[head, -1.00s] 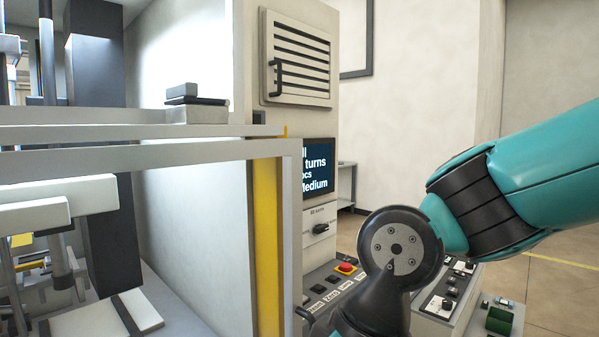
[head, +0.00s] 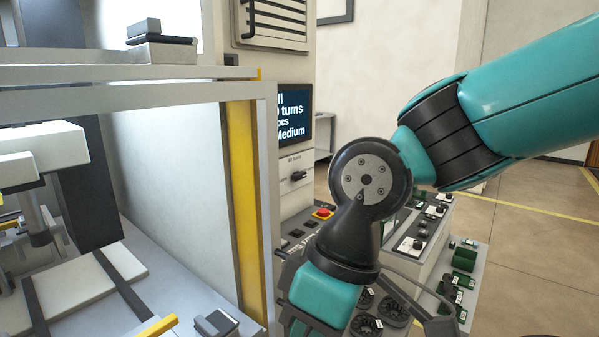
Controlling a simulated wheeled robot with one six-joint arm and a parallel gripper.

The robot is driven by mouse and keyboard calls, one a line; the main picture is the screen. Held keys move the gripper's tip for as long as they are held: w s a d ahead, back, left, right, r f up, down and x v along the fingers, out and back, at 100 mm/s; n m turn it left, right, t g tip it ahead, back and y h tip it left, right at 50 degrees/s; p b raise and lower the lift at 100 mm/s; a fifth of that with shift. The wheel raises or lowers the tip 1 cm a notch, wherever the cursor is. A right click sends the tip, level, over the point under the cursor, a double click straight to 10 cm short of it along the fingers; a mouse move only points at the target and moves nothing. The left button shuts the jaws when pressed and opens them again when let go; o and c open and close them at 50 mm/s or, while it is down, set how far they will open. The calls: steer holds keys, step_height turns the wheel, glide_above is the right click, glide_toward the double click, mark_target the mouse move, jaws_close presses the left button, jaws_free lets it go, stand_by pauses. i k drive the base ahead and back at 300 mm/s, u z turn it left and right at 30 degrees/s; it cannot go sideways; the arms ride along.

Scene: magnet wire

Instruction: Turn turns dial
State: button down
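A turns dial cannot be picked out for sure. A separate black switch knob (head: 298,176) sits on the cabinet front under the screen. The screen (head: 294,116) is partly cut off by the frame post and shows "turns" and "Medium". My arm's wrist hangs over the console and hides part of it. My gripper's fingertips do not show.
A grey and yellow machine frame (head: 240,190) stands close on the left. Black slotted discs (head: 392,311) and green parts (head: 464,259) lie at the lower right. Open floor (head: 530,260) lies beyond.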

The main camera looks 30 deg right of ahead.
mark_target(297, 176)
steer(key=u, duration=0.1)
steer(key=k, duration=0.4)
steer(key=z, duration=0.8)
steer(key=i, duration=1.05)
steer(key=u, duration=0.35)
